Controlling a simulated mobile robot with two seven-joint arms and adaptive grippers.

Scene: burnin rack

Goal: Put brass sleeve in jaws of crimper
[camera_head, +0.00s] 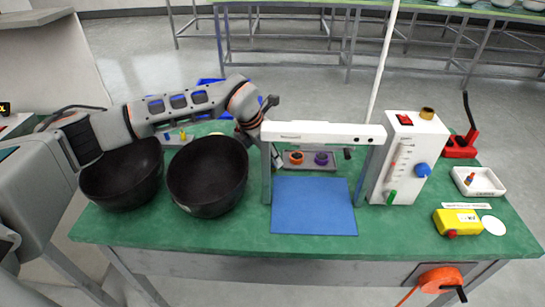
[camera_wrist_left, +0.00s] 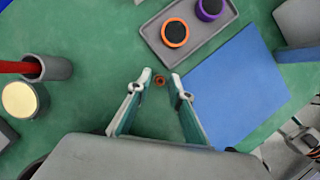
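My left gripper (camera_head: 276,158) reaches down behind the left post of the white frame, partly hidden in the head view. In the left wrist view its two fingers (camera_wrist_left: 162,78) are apart. A small copper-brown ring (camera_wrist_left: 159,80), which looks like the brass sleeve, shows between the fingertips over the green bench; I cannot tell its height against them or see contact. I cannot make it out in the head view. A red tool with a raised black lever (camera_head: 463,142), apparently the crimper, stands at the right back. My right gripper is out of view.
A grey tray (camera_wrist_left: 208,48) with orange and purple rings lies beside the gripper, and a blue mat (camera_head: 313,205) in front. Two black bowls (camera_head: 208,178) stand left. A white box (camera_head: 408,155) with a brass-coloured ring on top and a white tray (camera_head: 480,190) stand right.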

